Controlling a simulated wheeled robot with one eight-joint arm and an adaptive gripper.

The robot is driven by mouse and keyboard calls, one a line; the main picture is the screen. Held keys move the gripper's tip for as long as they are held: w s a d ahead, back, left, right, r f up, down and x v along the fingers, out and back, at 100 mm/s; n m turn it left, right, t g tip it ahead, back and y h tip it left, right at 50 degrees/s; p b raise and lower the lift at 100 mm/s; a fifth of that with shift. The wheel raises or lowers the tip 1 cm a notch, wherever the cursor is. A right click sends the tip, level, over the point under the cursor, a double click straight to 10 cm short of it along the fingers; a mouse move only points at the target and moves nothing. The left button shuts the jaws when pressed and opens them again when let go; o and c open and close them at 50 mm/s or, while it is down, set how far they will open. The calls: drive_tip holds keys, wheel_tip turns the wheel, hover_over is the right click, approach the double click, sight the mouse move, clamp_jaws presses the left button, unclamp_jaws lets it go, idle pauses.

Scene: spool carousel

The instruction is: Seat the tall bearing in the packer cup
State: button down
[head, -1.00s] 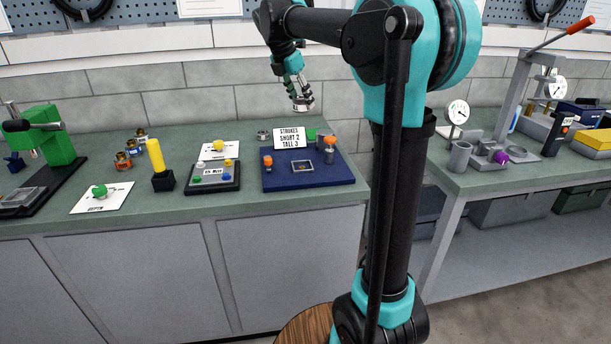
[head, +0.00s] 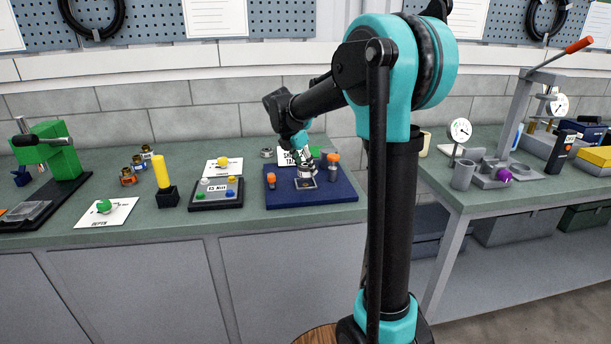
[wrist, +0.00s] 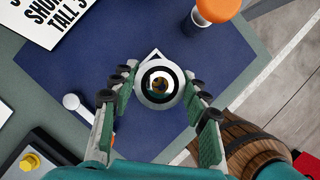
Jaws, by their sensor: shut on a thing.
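My gripper (head: 304,168) is low over the blue board (head: 340,190) on the left bench. In the wrist view, its two fingers (wrist: 160,88) close on opposite sides of a pale metal ring with a dark band and an open centre, the bearing (wrist: 145,97). I see the bearing from above. A pale square frame (wrist: 154,53) pokes out beneath it, and in the head view the bearing is at or just over this frame. The packer cup is not clearly seen. I cannot tell whether the bearing touches anything below.
Orange-capped posts stand on the board, one right (head: 333,160) and one left (head: 271,176) of my gripper. The strokes sign (wrist: 50,20) stands behind. A button tray (head: 216,193) and a yellow post (head: 161,172) are to the left. A gauge and press bench (head: 480,195) is to the right.

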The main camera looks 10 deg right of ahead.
sight(305, 175)
drive_tip(key=shift+f, duration=1.75)
drive_tip(key=shift+f, duration=0.25)
drive_tip(key=c, duration=0.8)
unclamp_jaws()
drive_tip(key=shift+f, duration=0.1)
